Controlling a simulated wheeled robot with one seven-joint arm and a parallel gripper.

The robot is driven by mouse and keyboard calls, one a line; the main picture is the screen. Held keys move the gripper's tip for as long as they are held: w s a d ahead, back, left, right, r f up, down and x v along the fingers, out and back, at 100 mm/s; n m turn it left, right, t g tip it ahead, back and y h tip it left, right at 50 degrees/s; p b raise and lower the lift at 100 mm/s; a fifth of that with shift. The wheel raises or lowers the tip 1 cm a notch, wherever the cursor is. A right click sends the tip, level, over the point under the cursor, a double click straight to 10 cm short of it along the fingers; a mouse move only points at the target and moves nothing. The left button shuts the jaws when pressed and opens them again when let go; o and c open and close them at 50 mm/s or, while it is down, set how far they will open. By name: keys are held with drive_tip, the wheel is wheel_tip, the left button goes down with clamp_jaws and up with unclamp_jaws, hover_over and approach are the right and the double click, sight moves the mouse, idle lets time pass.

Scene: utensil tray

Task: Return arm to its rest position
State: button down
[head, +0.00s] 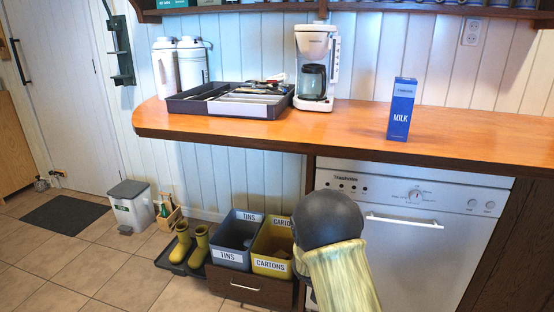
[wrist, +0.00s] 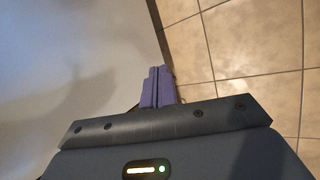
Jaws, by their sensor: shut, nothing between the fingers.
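My gripper (wrist: 157,88) shows in the wrist view as two purple fingers side by side, shut with nothing between them. It points down past a pale surface on the left, with the tiled floor (wrist: 235,50) on the right. In the head view part of my arm, a dark rounded joint and a pale yellowish link, is low in front of the white dishwasher (head: 420,245). My gripper itself is hidden there. The utensil tray (head: 170,106) sits on the wooden counter (head: 350,122), apart from my arm, with utensils at its back.
A coffee maker (head: 313,85) and a blue milk carton (head: 401,110) stand on the counter. Below are a grey tins bin (head: 228,258), a yellow cartons bin (head: 271,266) and yellow boots (head: 181,243). My arm partly overlaps the cartons bin in view. Floor at left is mostly clear.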

drive_tip(key=s+a+r+m+y+p, duration=0.1)
drive_tip(key=s+r+m+y, duration=0.2)
drive_tip(key=s+r+m, duration=0.6)
drive_tip(key=s+r+m+y+p, duration=0.15)
drive_tip(key=s+r+m, duration=0.35)
drive_tip(key=s, duration=0.8)
wheel_tip(320, 180, up, 39)
drive_tip(key=n+p, duration=0.1)
drive_tip(key=p, duration=3.7)
drive_tip(key=shift+a+r+g+y, duration=0.15)
drive_tip(key=shift+a+g+y, duration=0.05)
drive_tip(key=shift+g+y, duration=0.25)
